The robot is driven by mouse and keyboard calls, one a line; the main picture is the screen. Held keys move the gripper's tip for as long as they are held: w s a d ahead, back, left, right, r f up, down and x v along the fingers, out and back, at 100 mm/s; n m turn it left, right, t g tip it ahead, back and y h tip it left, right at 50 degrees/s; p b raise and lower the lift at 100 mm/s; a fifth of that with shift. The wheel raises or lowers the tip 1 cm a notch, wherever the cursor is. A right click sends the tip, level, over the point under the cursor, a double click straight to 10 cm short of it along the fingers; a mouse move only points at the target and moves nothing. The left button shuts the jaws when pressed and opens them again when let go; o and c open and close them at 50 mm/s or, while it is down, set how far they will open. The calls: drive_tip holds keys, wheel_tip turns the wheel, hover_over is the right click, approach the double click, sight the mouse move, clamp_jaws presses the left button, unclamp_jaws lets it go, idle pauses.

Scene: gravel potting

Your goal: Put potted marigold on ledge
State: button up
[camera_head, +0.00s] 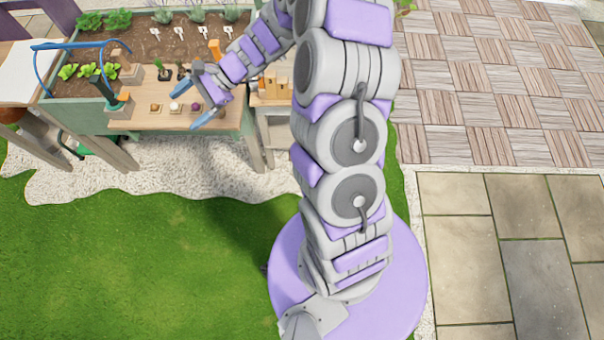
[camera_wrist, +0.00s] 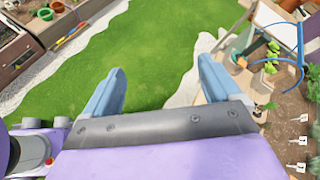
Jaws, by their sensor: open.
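My gripper (camera_head: 183,110) is open and empty above the wooden ledge (camera_head: 135,122) at the planter's front. In the wrist view its two blue fingers (camera_wrist: 160,68) are spread apart with only lawn and pale gravel between them. Two small seedlings in dark pots, one on the left (camera_head: 162,71) and one on the right (camera_head: 181,70), stand at the ledge's back, left of my wrist. I cannot make out a marigold bloom on either. My arm hides part of the planter's right side.
The planter's soil (camera_head: 180,40) holds leafy plants, white labels (camera_head: 155,32) and a blue hoop (camera_head: 50,60). A dark-handled tool (camera_head: 104,88) stands at the ledge's left. Lawn (camera_head: 150,260) in front is clear.

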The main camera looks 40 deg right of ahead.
drive_tip(key=s+a+r+n+g+h, duration=0.2)
drive_tip(key=s+r+n, duration=0.25)
drive_tip(key=s, duration=0.45)
drive_tip(key=s+a+r+n+g+h, duration=0.1)
drive_tip(key=s+r+n+g+h, duration=0.25)
drive_tip(key=s, duration=0.65)
drive_tip(key=s+d+r+n+h, duration=0.1)
drive_tip(key=s+d+n+h, duration=0.2)
drive_tip(key=s+d, duration=0.3)
drive_tip(key=s+d+r+n+t+h, duration=0.1)
drive_tip(key=s+d+r+n+h, duration=0.1)
drive_tip(key=s+d, duration=0.4)
drive_tip(key=s+n+h, duration=0.1)
drive_tip(key=s+n, duration=0.1)
drive_tip(key=s, duration=0.3)
drive_tip(key=shift+d+h, duration=0.15)
drive_tip(key=shift+h, duration=0.1)
